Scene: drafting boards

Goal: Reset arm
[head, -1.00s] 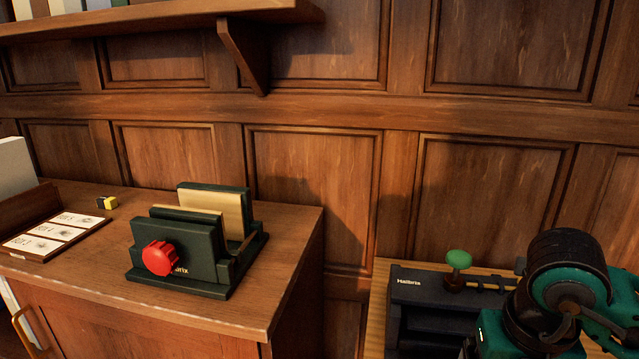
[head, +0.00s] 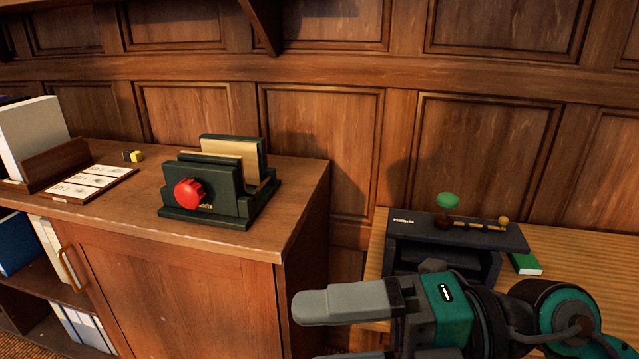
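My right gripper (head: 318,338) reaches in from the lower right and points left, in front of the cabinet's right side and the lower wooden table. Its grey upper finger shows whole and its lower finger is cut off by the bottom edge. The fingers stand apart with nothing seen between them, so it is open. My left gripper is not in view.
A dark green holder (head: 240,207) with a red knob (head: 189,193) stands on the cabinet top (head: 290,218). A dark desk organizer (head: 470,237) and a green book (head: 525,264) are on the wooden table (head: 575,258).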

